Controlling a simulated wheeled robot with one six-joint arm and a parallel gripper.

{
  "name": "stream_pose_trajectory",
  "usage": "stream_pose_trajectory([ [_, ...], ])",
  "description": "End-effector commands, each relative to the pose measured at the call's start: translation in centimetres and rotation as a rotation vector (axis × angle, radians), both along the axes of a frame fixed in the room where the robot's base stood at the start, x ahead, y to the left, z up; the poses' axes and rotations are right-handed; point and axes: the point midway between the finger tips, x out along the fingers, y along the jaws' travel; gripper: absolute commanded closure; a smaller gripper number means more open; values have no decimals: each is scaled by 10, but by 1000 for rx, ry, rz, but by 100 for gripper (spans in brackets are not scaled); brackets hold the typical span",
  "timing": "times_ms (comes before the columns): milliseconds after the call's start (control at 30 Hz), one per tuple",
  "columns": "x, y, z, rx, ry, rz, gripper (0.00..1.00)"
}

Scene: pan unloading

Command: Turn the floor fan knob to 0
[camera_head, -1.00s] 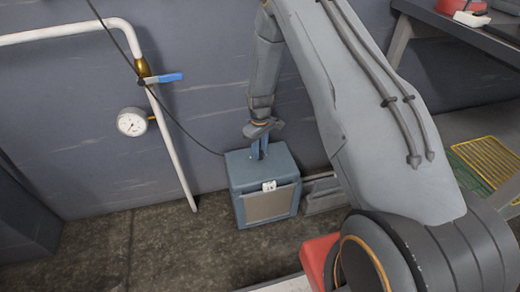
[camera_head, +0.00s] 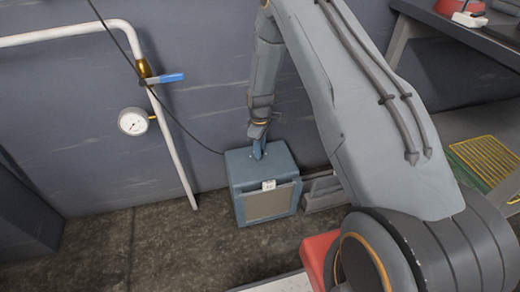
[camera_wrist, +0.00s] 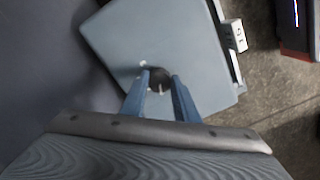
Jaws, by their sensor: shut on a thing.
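The floor fan (camera_head: 265,200) is a blue-grey box with a light grille on its front, standing on the floor by the wall. Its black knob (camera_wrist: 159,78) is on the top face, with a small light mark at its near edge. My gripper (camera_wrist: 160,85) points down at the top of the fan, and its two blue fingers are shut on the knob, one at each side. In the head view my gripper (camera_head: 258,152) meets the fan's top, and the knob is hidden there. A small white label (camera_head: 268,185) sits at the fan's front upper edge.
A white pipe (camera_head: 175,145) with a blue-handled valve (camera_head: 165,79) and a round gauge (camera_head: 132,121) runs down the wall left of the fan. A black cable hangs to the fan. A workbench (camera_head: 480,45) stands at right.

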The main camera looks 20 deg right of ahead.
Motion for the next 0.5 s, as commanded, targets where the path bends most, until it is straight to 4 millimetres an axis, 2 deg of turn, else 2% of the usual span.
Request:
stream_pose_trajectory([
  [167,1,0,1,0,-2,1,95],
  [200,1,0,1,0,-2,1,66],
  [267,1,0,1,0,-2,1,56],
  [500,0,0,0,-1,-1,0,54],
])
